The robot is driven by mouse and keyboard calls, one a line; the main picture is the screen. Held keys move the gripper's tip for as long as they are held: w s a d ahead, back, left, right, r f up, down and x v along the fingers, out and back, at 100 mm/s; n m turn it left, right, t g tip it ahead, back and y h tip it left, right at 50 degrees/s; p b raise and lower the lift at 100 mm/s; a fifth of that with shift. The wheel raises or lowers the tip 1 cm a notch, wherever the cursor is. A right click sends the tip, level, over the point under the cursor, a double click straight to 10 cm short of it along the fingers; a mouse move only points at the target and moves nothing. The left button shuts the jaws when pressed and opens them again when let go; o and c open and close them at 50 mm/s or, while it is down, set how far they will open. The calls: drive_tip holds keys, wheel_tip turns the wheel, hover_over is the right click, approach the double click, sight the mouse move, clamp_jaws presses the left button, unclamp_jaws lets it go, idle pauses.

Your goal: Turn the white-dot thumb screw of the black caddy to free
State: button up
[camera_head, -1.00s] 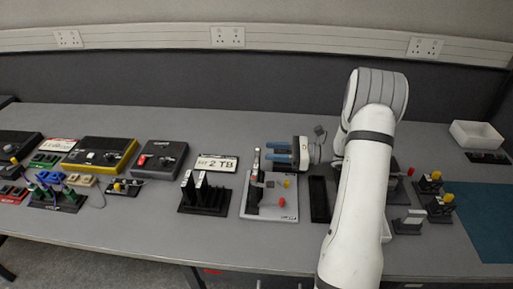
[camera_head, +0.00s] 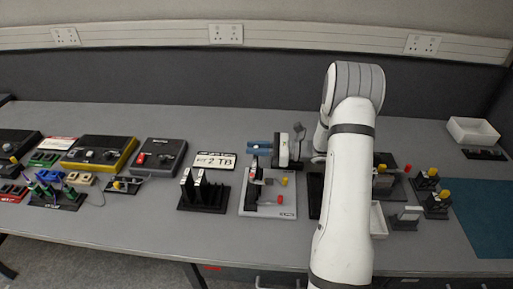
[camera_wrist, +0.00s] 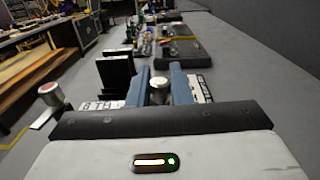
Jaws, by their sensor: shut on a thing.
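My gripper (camera_head: 258,147) is at the back of a light grey board (camera_head: 287,212), with its blue fingers pointing left. In the wrist view my gripper (camera_wrist: 161,80) is shut on a silver, round-topped knob (camera_wrist: 159,90), which looks like the thumb screw. A black upright holder (camera_head: 250,190), likely the black caddy, stands on the left side of the board, just below the fingers. A red-topped knob (camera_head: 280,199) and a yellow knob (camera_head: 284,181) sit on the board's right part.
A black slotted rack (camera_head: 204,197) stands left of the board, with a "2 TB" sign (camera_head: 215,161) behind it. Black stands with yellow knobs (camera_head: 443,195) and a white tray (camera_head: 473,131) are at the right. The table's front strip is mostly clear.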

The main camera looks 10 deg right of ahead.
clamp_jaws()
drive_tip(key=shift+m+t, duration=0.3)
drive_tip(key=shift+t, duration=0.2)
drive_tip(key=m+t+h+b, duration=0.1)
drive_tip(key=m+t+h, duration=0.1)
drive_tip(key=t, duration=0.2)
drive_tip(key=shift+f+m, duration=0.1)
drive_tip(key=shift+m, duration=0.3)
drive_tip(key=shift+m+t+h+b, duration=0.8)
drive_tip(key=shift+m+t+h, duration=0.5)
drive_tip(key=shift+t+h, duration=0.3)
drive_tip(key=o, duration=0.6)
unclamp_jaws()
drive_tip(key=shift+c, duration=0.2)
